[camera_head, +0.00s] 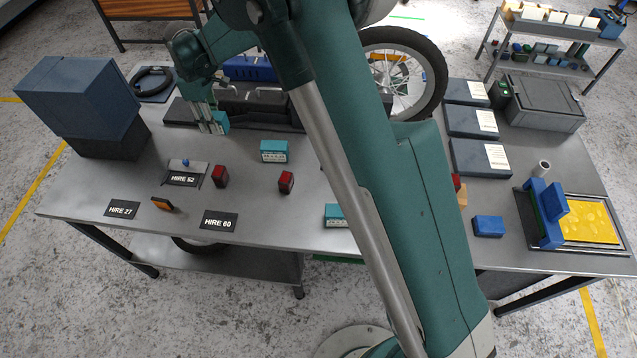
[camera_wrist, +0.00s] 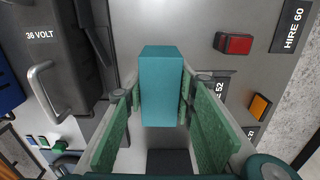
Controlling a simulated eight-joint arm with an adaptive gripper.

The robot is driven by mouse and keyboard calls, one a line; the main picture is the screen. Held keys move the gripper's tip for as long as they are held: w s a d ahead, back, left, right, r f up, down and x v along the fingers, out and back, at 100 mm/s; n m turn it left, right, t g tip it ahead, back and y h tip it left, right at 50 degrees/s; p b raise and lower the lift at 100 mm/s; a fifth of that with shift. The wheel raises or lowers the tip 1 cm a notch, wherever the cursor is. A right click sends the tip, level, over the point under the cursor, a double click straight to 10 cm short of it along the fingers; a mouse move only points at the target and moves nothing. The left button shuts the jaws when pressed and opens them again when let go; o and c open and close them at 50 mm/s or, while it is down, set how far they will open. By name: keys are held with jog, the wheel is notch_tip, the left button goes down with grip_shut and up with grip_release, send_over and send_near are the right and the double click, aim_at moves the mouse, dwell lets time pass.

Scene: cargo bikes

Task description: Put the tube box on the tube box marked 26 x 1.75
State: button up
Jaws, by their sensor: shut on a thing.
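My gripper (camera_head: 208,126) is shut on a teal tube box (camera_head: 221,123) above the back left of the bench, in front of the black battery case. In the wrist view the held tube box (camera_wrist: 160,85) sits between the green finger pads of my gripper (camera_wrist: 158,108). A second teal tube box (camera_head: 274,152) with a white label stands on the bench to the right. A third teal tube box (camera_head: 334,215) lies near the front edge, partly hidden by my arm. The label print is too small to read, so I cannot tell which is marked 26 x 1.75.
Red lights (camera_head: 219,176) (camera_head: 286,181), an orange reflector (camera_head: 162,204) and HIRE plates (camera_head: 219,222) lie on the front left. A dark blue bin (camera_head: 80,100) stands at far left. A blue box (camera_head: 488,226) and a yellow-topped tray (camera_head: 527,222) are at right.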

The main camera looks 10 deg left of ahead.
jog(key=s+d+r+p, duration=0.1)
jog(key=s+d+r, duration=0.1)
jog(key=s+d, duration=0.6)
jog(key=s+d+r+p, duration=0.1)
jog(key=s+d, duration=0.7)
jog(key=d, duration=1.3)
jog(key=s+d+r+p, duration=0.1)
jog(key=s+d+r, duration=0.3)
jog(key=s+d, duration=0.4)
jog(key=d, duration=0.7)
send_over(341, 210)
jog(key=shift+f+b, duration=0.4)
jog(key=shift+f, duration=2.5)
jog(key=shift+f, duration=2.05)
jog(key=shift+f+b, duration=0.2)
jog(key=shift+b, duration=0.3)
